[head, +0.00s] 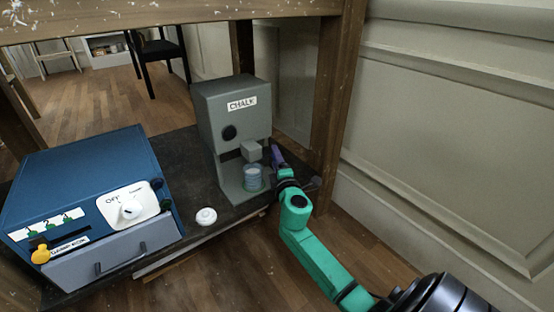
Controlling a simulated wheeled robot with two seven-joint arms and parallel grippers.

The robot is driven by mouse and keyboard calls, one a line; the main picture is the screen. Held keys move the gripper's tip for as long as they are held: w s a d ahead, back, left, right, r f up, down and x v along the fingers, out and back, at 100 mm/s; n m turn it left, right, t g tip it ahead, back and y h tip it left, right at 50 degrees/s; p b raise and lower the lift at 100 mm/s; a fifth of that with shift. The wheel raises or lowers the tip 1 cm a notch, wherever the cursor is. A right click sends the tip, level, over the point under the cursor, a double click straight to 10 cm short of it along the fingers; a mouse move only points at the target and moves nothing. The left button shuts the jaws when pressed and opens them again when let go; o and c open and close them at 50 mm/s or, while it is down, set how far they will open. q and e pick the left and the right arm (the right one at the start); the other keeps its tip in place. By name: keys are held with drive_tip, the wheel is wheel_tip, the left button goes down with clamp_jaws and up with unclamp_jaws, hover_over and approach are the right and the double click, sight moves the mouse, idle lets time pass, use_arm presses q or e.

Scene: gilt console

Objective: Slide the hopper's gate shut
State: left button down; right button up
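The hopper is a tall grey-green box (206,112) labelled CHALK, standing at the back of the low dark shelf. It has a black round knob (229,132) on its front and a small grey block (252,150) jutting out over the opening. I cannot make out the gate clearly or tell how far it is open. A bluish cup (254,178) stands on the hopper's foot under the block. My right gripper (277,156) is at the hopper's right side, close to the block. Its fingers are small and partly hidden, and contact is unclear. My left gripper is out of view.
A blue box (85,172) with a white dial, green switches, a yellow knob and a grey drawer (115,254) stands at left. A small white round piece (206,216) lies on the shelf (186,185) between. A wooden leg (338,90) and panelled wall (450,120) bound the right.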

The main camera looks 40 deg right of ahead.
drive_tip(key=v, duration=1.4)
drive_tip(key=shift+s, duration=0.3)
